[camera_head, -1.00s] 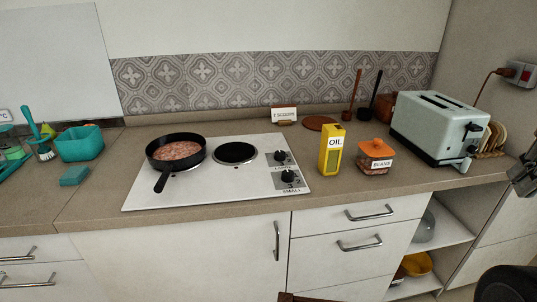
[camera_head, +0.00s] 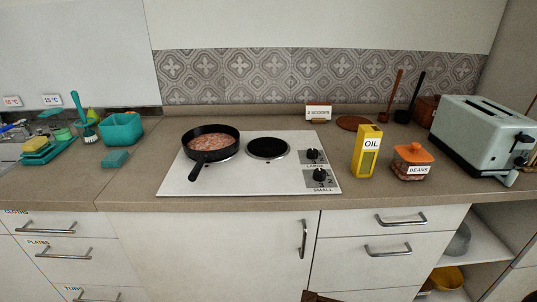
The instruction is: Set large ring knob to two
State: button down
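The white hob (camera_head: 245,183) is set in the brown counter. The upper black knob (camera_head: 313,155) at its right side has a label below it that appears to read LARGE. The lower black knob (camera_head: 320,175) has the label SMALL below it, with a 2 beside it. The exact pointer settings are too small to read. A black pan (camera_head: 211,143) with reddish-brown food covers the left ring. The right black ring (camera_head: 268,149) is bare.
A yellow oil carton (camera_head: 366,152) and an orange-lidded beans jar (camera_head: 412,162) stand right of the hob. A toaster (camera_head: 483,135) stands farther right. A 2 SCOOPS card (camera_head: 318,112) stands behind. Teal containers (camera_head: 121,130) are at left. Bare counter lies before the jar.

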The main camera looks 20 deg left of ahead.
aim_at(312, 153)
jog(key=i+j+u, duration=0.1)
jog(key=u, duration=0.3)
jog(key=i+j+u, duration=0.1)
jog(key=u, duration=0.25)
jog(key=i+u, duration=0.2)
jog(key=u, duration=0.2)
